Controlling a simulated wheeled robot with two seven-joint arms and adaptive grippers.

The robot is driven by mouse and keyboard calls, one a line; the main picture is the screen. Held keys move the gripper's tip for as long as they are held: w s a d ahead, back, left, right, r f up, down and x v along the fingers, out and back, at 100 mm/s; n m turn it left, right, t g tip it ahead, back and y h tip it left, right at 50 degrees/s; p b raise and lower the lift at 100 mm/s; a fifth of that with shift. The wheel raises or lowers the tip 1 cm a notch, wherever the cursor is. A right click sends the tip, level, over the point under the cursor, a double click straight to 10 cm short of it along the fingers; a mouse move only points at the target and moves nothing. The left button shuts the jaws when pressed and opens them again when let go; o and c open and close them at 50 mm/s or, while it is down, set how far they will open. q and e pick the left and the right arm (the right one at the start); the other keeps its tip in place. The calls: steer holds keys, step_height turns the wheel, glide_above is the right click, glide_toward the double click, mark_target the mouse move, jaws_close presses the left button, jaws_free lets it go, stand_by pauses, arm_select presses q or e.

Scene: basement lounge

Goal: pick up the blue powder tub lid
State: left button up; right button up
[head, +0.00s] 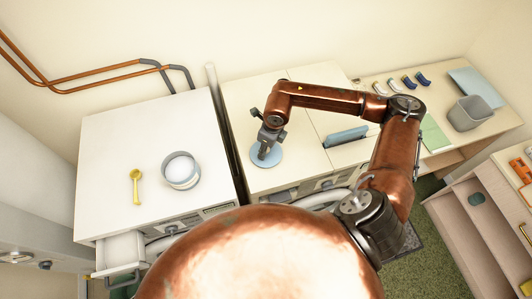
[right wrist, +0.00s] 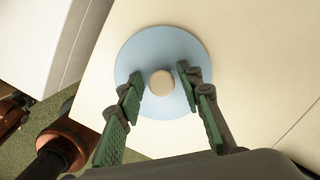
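The blue lid (right wrist: 165,48) is a flat light-blue disc with a round beige knob (right wrist: 162,83) at its centre. It lies flat on the cream top of the right-hand machine, and its edge shows in the head view (head: 268,162) below my gripper. My right gripper (right wrist: 158,76) is open over the lid, with one green-padded finger on each side of the knob and a gap to both. I cannot tell how high the fingertips are above the lid. An open round tub (head: 181,170) of white powder stands on the left-hand machine. My left gripper is not in view.
A yellow scoop (head: 136,187) lies left of the tub. An open drawer (head: 120,250) juts from the left machine. A blue-grey object (head: 346,135) lies right of the lid. A grey bin (head: 469,113) stands on the far-right counter. A dark gap separates the machines.

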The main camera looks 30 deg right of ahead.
steer(key=shift+s+d+f, duration=0.15)
steer(key=shift+s+f, duration=0.05)
steer(key=shift+f, duration=0.1)
jaws_close()
